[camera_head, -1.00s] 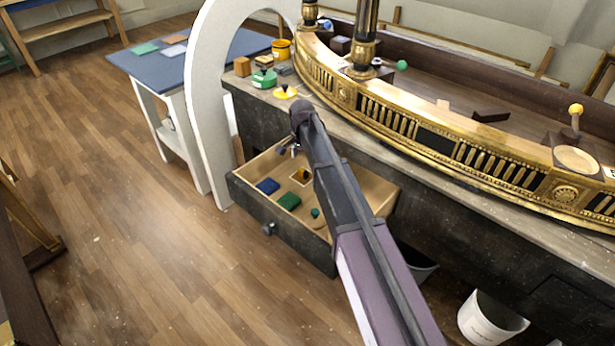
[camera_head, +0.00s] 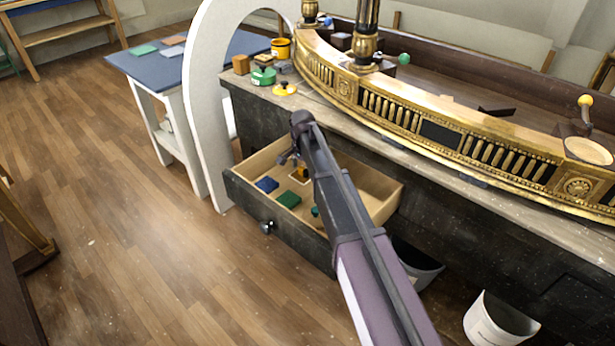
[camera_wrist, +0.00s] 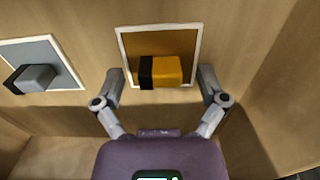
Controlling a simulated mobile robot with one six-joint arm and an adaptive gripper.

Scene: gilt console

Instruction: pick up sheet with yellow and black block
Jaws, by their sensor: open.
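The sheet (camera_wrist: 130,40) with the yellow and black block (camera_wrist: 167,70) lies in the open drawer. It is a brown square with a white border, and the block sits near its lower edge in the wrist view. In the head view the block (camera_head: 302,173) shows as a small yellow spot, partly hidden by my arm. My gripper (camera_wrist: 160,82) is open, with one finger at each side of the block and nothing held. I cannot tell whether the fingers touch the sheet. In the head view my gripper (camera_head: 290,156) is over the drawer.
A second, grey sheet (camera_wrist: 38,52) with a grey and black block (camera_wrist: 30,78) lies to the left. The drawer (camera_head: 375,180) also holds blue (camera_head: 267,184) and green (camera_head: 289,199) pieces. Its wooden wall (camera_wrist: 285,95) rises at the right of the wrist view.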

